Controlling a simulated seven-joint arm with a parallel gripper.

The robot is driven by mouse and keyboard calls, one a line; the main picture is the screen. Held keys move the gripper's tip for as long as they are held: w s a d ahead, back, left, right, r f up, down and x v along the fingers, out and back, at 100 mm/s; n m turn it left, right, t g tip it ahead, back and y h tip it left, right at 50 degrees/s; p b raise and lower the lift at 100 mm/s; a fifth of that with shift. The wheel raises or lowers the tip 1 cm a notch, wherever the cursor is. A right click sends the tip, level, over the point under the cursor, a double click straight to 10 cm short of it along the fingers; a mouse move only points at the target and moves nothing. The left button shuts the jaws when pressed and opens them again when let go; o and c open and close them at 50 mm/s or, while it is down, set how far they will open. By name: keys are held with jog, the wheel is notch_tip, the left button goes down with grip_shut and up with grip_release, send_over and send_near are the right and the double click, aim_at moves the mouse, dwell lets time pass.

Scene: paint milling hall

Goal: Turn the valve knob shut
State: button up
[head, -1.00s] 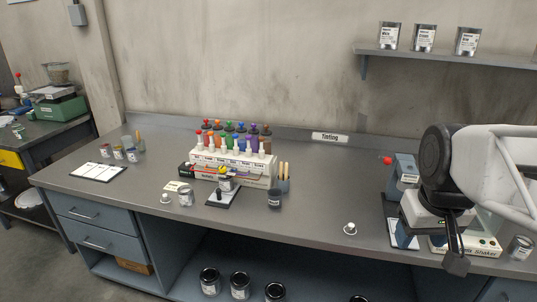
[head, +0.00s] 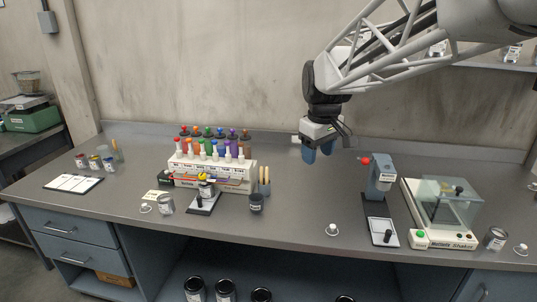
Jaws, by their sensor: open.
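My gripper (head: 318,152) hangs in the air above the middle-right of the bench, its blue fingers pointing down, apart and empty. A small yellow knob (head: 204,177) sits low at the rack's front, over a small can (head: 206,190) on a dark plate. To the right, a blue-grey stand (head: 381,178) bears a red knob (head: 365,160) on its left side. I cannot tell which knob is the valve knob, or how far it is turned.
A shaker box (head: 440,240) with a clear lid stands at the right. A dark cup (head: 256,203) and a small can (head: 166,204) stand near the rack. A white-topped round item (head: 332,229) lies near the front edge. The middle of the bench is mostly clear.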

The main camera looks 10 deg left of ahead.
jog(key=w+a+f+n, duration=0.2)
jog(key=w+a+n, duration=0.1)
jog(key=w+a, duration=0.6)
jog(key=n+g, duration=0.1)
jog(key=n, duration=0.7)
send_over(202, 174)
notch_tip(202, 174, down, 14)
jog(key=shift+r, duration=0.25)
jog(key=shift+f, duration=0.1)
jog(key=shift+f, duration=3.85)
jog(key=c, duration=0.9)
jog(key=shift+c, duration=0.2)
